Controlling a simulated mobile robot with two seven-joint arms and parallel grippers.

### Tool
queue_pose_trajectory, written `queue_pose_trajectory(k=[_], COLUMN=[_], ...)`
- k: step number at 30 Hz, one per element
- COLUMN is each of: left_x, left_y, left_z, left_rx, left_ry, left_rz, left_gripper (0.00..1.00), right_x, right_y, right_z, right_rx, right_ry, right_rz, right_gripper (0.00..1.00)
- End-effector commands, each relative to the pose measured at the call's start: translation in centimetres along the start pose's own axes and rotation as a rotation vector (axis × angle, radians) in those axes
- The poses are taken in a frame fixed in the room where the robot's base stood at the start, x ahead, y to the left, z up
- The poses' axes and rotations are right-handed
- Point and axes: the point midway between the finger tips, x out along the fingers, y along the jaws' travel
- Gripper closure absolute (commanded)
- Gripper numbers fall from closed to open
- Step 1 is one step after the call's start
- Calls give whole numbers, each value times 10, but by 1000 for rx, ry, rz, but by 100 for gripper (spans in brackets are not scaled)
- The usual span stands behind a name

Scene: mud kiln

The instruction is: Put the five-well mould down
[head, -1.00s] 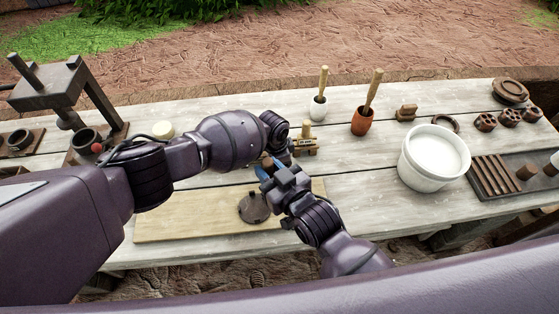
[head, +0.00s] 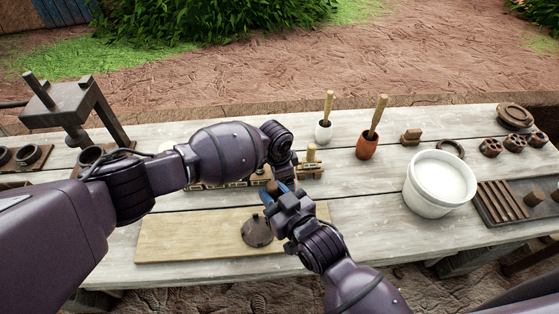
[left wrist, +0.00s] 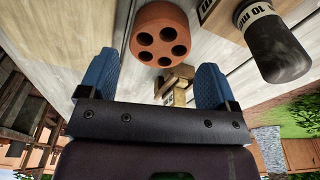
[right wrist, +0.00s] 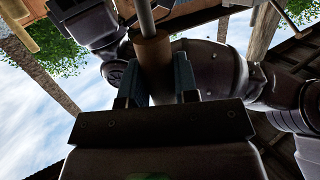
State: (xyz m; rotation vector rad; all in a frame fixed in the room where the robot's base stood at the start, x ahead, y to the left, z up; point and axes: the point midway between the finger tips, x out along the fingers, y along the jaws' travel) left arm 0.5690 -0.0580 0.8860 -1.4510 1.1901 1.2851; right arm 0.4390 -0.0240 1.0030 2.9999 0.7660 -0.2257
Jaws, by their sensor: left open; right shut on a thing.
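In the left wrist view the five-well mould (left wrist: 160,38), a reddish-brown round block, shows its holed face. It is ahead of my open left gripper (left wrist: 155,85), whose fingers do not hold it; I cannot tell what it rests on. In the head view my left gripper is mostly hidden behind my arms. My right gripper (head: 277,192) is over the pale board (head: 185,232), shut on a brown cylinder. In the right wrist view the cylinder (right wrist: 151,54) stands between its fingers, with a grey rod beyond it. A dark disc (head: 257,228) with a small knob lies on the board.
A wooden stand (head: 310,165) is close behind my grippers. A white bucket (head: 440,183), a terracotta mortar (head: 367,146) and several brown moulds (head: 490,147) stand to the right. A press (head: 75,110) stands at the left.

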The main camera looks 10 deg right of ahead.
Motion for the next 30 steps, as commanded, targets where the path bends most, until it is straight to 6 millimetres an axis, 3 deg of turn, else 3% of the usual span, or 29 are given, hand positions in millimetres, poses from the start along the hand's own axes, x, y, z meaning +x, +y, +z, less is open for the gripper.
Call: queue_pose_trajectory(k=[9, 15, 22, 30], left_x=[-50, -68, -67, -58], left_y=[-1, 0, 6, 21], left_z=[0, 0, 2, 16], left_rx=[2, 0, -30, -173], left_ry=[2, 0, 47, 238], left_rz=[-3, -1, -3, -41], left_gripper=[17, 14, 14, 14], right_x=[0, 0, 0, 0], right_y=[0, 0, 0, 0], right_z=[0, 0, 0, 0], right_rx=[1, 1, 0, 0], right_ry=[0, 0, 0, 0], right_rz=[0, 0, 0, 0], right_gripper=[95, 95, 95, 95])
